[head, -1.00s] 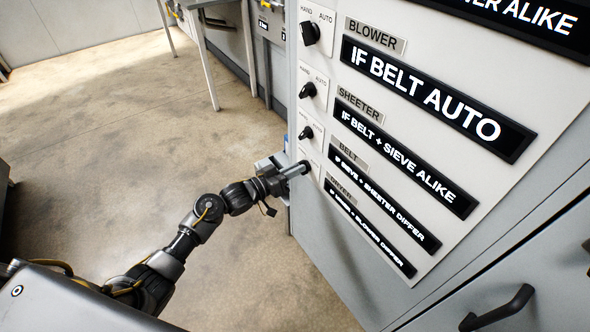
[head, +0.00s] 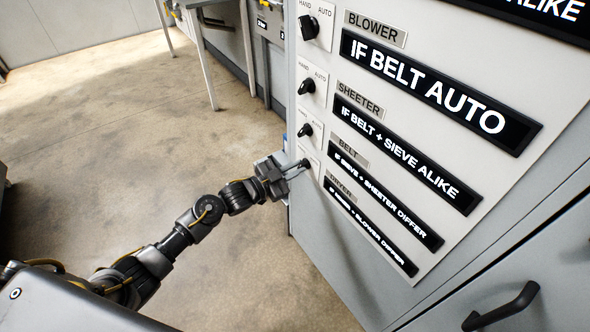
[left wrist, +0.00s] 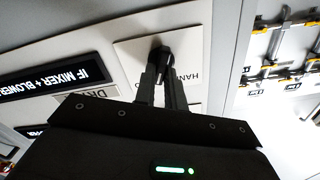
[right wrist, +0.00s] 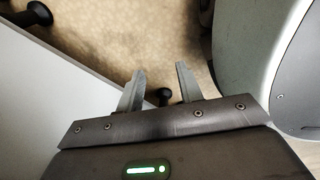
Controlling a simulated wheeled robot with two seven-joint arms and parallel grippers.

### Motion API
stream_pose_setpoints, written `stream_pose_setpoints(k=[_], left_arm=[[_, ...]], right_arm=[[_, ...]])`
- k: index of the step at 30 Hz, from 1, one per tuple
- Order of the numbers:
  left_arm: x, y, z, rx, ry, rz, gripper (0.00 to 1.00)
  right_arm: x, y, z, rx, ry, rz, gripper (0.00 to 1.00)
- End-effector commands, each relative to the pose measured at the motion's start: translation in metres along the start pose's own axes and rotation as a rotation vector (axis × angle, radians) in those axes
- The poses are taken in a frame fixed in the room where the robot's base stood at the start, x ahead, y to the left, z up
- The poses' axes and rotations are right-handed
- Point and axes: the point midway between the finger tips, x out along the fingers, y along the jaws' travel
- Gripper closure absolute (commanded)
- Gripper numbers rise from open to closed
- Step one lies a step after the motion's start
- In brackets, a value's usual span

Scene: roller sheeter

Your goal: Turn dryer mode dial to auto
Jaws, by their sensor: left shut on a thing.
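The dryer dial is the lowest black dial on the white panel, left of the dryer label (head: 341,190). My left gripper (head: 302,165) is at this dial in the head view and hides most of it. In the left wrist view the black dial (left wrist: 160,54) sits between the fingertips of my left gripper (left wrist: 162,74), which is shut on it. The plate's HAND mark (left wrist: 180,78) shows upside down beside the fingers. The AUTO mark is hidden, and I cannot tell the dial's exact setting. My right gripper (right wrist: 159,82) is open and empty, away from the panel.
The belt dial (head: 305,130), sheeter dial (head: 307,87) and blower dial (head: 309,28) stand above in a column close to the panel's left edge. A black drawer handle (head: 500,307) is at lower right. The floor (head: 110,150) to the left is open.

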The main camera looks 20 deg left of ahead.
Motion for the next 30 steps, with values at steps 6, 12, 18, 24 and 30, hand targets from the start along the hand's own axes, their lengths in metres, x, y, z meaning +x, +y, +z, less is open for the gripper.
stream_pose_setpoints(k=[6,12,18,24,30], left_arm=[[0.000,0.002,0.000,0.079,0.002,0.003,1.00],[0.001,0.002,-0.001,0.109,0.002,0.003,1.00],[0.001,0.002,-0.001,0.114,0.002,0.003,1.00],[0.001,0.002,-0.001,0.113,0.002,0.003,1.00],[0.000,0.002,0.000,0.113,0.001,0.002,0.66]], right_arm=[[-0.001,-0.005,-0.013,0.005,0.012,-0.006,0.64],[-0.002,-0.019,-0.012,0.011,0.010,-0.022,0.64],[-0.002,-0.022,-0.012,0.013,0.009,-0.026,0.64],[-0.002,-0.016,-0.014,0.010,0.012,-0.019,0.64],[-0.002,-0.011,-0.015,0.008,0.014,-0.013,0.64]])
